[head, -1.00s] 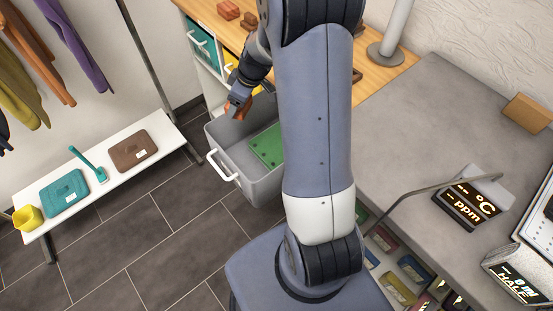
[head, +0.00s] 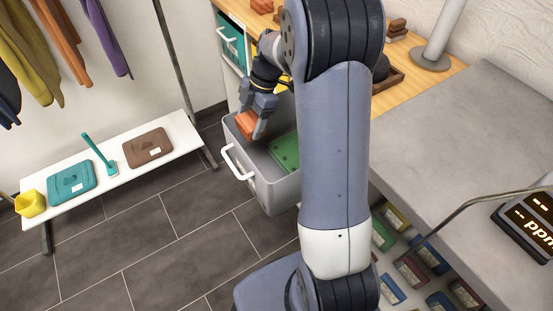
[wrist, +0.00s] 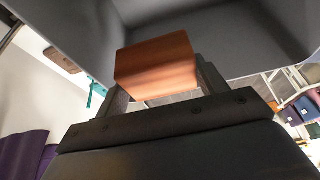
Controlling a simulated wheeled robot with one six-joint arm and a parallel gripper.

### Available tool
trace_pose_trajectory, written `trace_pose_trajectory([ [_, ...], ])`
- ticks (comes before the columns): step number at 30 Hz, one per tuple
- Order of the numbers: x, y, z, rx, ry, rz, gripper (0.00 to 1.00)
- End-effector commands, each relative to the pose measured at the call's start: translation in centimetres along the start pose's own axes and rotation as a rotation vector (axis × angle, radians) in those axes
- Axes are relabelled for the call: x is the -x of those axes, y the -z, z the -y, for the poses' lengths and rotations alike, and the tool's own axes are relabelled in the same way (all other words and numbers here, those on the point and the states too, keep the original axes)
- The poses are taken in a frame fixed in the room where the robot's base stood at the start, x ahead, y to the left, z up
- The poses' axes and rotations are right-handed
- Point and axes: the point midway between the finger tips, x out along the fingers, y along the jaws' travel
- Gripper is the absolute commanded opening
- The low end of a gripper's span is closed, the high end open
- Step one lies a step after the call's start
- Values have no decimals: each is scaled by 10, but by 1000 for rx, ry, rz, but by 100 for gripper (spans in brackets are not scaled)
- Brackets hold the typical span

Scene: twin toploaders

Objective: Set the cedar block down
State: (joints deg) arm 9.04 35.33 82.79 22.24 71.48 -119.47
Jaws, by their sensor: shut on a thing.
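The cedar block (head: 246,124) is a reddish-orange wooden block. My gripper (head: 258,122) is shut on it at the left part of the grey bin (head: 272,196), at about the height of the bin's rim; how far it is above the bin floor I cannot tell. In the wrist view the block (wrist: 156,66) sits between the two fingers of my gripper (wrist: 158,88), with grey walls behind it. A green flat piece (head: 285,150) lies in the bin to the right of the block. My arm hides the bin's right part.
A white bench (head: 120,178) at left holds a teal case, a brown case, a teal brush and a yellow cup. A grey counter (head: 470,130) fills the right. A wooden surface (head: 450,72) at the back holds several blocks and a tray. The tiled floor between bench and bin is clear.

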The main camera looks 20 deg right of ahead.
Motion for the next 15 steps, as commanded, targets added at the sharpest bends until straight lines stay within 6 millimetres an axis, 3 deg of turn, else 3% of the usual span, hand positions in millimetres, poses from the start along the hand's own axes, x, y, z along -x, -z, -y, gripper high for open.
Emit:
trace_pose_trajectory([
  [3, -33, -13, 2, -5, 6, -3, 41],
  [9, -81, -33, 2, -6, 5, -2, 41],
  [15, -109, -45, 1, -5, 1, 0, 41],
])
